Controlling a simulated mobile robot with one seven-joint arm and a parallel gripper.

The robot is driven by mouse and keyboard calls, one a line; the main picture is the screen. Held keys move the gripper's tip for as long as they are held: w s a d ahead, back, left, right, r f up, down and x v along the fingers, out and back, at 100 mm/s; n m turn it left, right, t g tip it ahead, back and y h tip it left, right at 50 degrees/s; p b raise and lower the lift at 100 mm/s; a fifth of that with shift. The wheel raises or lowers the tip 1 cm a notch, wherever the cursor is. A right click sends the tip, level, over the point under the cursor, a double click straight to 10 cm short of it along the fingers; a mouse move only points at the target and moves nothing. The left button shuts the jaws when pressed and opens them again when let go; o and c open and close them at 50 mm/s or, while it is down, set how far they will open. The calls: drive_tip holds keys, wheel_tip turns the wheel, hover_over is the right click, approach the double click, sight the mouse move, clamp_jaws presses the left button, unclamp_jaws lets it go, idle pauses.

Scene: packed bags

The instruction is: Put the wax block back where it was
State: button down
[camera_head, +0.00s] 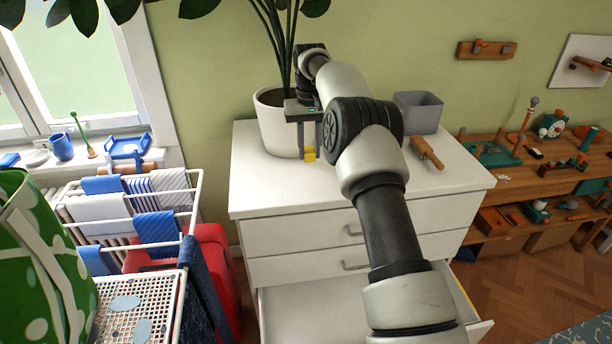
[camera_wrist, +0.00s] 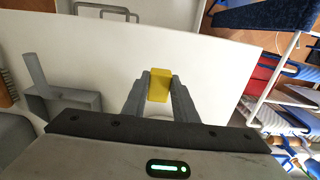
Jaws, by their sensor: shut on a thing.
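The wax block, a small yellow block (camera_head: 310,154), is between the fingertips of my gripper (camera_head: 308,146), just in front of the white plant pot. In the wrist view the yellow block (camera_wrist: 159,85) sits between the two dark grey fingers (camera_wrist: 160,98), which are shut on it. It is over or on the white top of the chest of drawers (camera_head: 275,192); I cannot tell whether it touches the top. My arm hides part of the top behind it.
The plant pot (camera_head: 275,122) stands close to my gripper. A grey bin (camera_head: 420,112) and a wooden-handled item (camera_head: 427,153) lie right of my arm. In the wrist view a grey holder (camera_wrist: 68,103) stands left of the fingers. A lower drawer (camera_head: 310,312) is open. A drying rack (camera_head: 130,205) stands left.

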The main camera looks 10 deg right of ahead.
sight(309, 186)
wheel_tip(309, 186, down, 10)
drive_tip(key=shift+r, duration=0.15)
idle(0.3)
drive_tip(key=c, duration=1.4)
unclamp_jaws()
drive_tip(key=shift+c, duration=0.2)
